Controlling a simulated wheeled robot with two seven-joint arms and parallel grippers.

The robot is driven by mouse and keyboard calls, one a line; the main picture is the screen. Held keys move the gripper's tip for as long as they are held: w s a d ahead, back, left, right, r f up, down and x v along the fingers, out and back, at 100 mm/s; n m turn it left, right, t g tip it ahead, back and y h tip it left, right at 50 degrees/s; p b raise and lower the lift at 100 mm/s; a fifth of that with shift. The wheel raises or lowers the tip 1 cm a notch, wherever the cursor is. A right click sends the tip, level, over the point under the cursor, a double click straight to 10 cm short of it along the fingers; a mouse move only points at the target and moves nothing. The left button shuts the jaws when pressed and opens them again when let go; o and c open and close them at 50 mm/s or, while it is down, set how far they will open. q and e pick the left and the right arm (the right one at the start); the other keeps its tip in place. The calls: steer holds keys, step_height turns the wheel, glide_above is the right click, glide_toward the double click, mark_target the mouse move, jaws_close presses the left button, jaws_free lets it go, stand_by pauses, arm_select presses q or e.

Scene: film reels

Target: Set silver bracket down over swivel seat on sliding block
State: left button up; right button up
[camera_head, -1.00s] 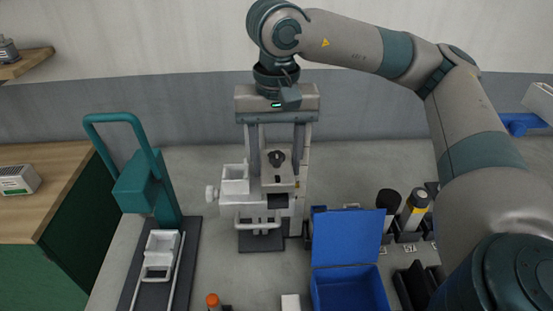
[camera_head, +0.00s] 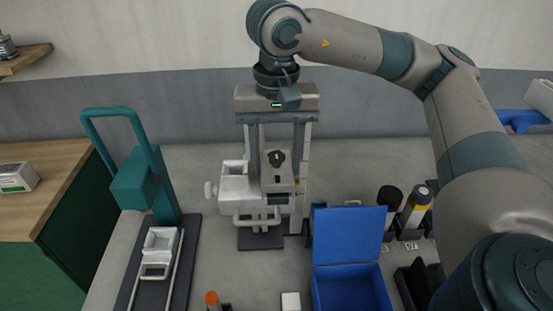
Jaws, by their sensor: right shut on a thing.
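My right gripper (camera_head: 277,180) reaches straight down at the middle, with its two long fingers on either side of a grey silver bracket (camera_head: 279,183) and shut on it. A dark round knob (camera_head: 276,158) shows at the bracket's top. The bracket is over or against a white block assembly (camera_head: 238,187) with a white side knob (camera_head: 210,190) and a front handle. Which part is the sliding block or the swivel seat, and whether the bracket touches it, I cannot tell; the fingers and bracket hide the contact. My left gripper is not in view.
A teal-handled device (camera_head: 143,182) with a white tray (camera_head: 160,244) stands at left beside a green cabinet with a wooden top (camera_head: 42,190). An open blue box (camera_head: 350,252) and dark cylinders (camera_head: 389,202) stand to the right. A small white block (camera_head: 290,302) lies at front.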

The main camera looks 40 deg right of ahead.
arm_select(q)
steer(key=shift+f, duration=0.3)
arm_select(e)
steer(key=shift+f, duration=0.25)
steer(key=o, duration=1.4)
steer(key=shift+c, duration=0.2)
step_height(320, 180, up, 9)
steer(key=shift+f+b, duration=0.2)
steer(key=shift+b, duration=0.85)
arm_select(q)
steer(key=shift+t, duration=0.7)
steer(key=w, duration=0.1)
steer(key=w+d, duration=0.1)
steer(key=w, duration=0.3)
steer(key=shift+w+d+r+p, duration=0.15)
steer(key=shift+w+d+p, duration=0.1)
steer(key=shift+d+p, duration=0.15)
arm_select(e)
step_height(320, 180, up, 9)
